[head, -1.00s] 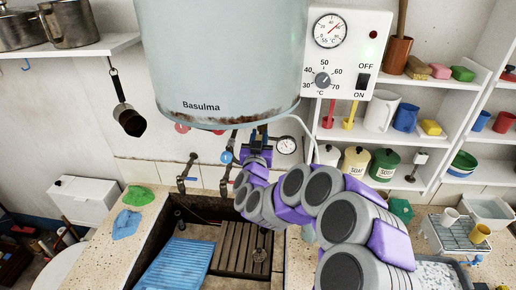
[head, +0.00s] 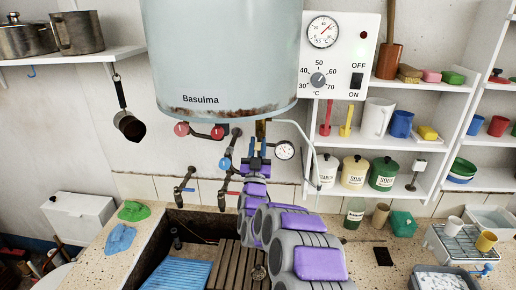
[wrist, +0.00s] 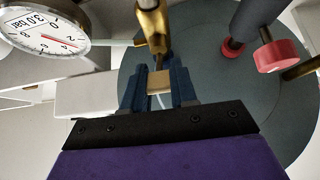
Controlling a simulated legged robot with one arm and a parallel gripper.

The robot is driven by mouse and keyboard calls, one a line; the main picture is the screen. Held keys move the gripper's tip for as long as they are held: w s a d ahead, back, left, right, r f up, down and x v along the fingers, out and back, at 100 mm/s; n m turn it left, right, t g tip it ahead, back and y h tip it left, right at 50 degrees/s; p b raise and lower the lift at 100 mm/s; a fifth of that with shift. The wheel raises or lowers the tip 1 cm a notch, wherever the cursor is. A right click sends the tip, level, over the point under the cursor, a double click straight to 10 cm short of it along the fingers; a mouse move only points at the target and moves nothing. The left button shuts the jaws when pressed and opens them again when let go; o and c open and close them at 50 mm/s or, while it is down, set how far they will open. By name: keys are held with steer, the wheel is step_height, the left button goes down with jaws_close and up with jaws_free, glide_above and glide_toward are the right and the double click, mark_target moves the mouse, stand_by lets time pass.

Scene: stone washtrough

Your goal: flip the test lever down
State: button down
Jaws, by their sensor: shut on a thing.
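In the wrist view, the two dark blue fingers of my gripper (wrist: 159,78) are closed on a small pale brass piece (wrist: 160,82), which looks like the test lever. It sits just below a brass valve body (wrist: 152,25). In the head view, my gripper (head: 256,152) is under the boiler (head: 220,60), at the brass pipe (head: 261,130). The lever itself is too small and covered to make out there, and its exact angle cannot be told.
A pressure gauge (head: 284,150) is close to the right of my gripper; it also shows in the wrist view (wrist: 45,28). The stone trough (head: 200,222) lies below.

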steer(key=shift+f, duration=0.1)
steer(key=c, duration=0.9)
jaws_free()
steer(key=shift+a, duration=0.2)
steer(key=shift+d, duration=0.1)
steer(key=shift+s+f, duration=0.35)
steer(key=shift+s, duration=0.2)
steer(key=shift+b+v, duration=6.3)
steer(key=shift+v, duration=1.7)
